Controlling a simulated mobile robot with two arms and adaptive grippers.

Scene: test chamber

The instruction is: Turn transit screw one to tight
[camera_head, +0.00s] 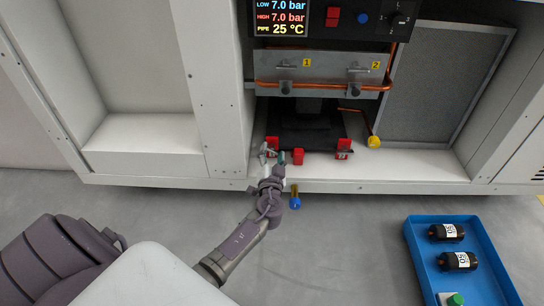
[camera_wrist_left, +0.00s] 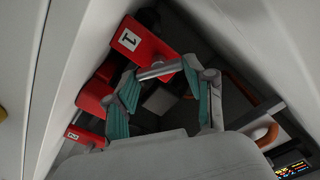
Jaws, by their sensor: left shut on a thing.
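Transit screw one is the red piece marked "1" (camera_wrist_left: 147,46) in the left wrist view; in the head view it is the red piece (camera_head: 272,142) at the left of the recess. My left gripper (camera_head: 272,156) is at it from the front, and its fingers partly cover it. In the wrist view the teal-padded fingers (camera_wrist_left: 163,80) stand apart with the near end of the red piece at their tips; the exact contact is unclear. My right gripper is not in view.
A middle red piece (camera_head: 298,157) and a right red piece (camera_head: 344,148) stand close by. A black unit (camera_head: 305,132) sits between them. A yellow-capped copper pipe (camera_head: 374,141) is to the right. A blue tray (camera_head: 418,262) with black cylinders is on the floor.

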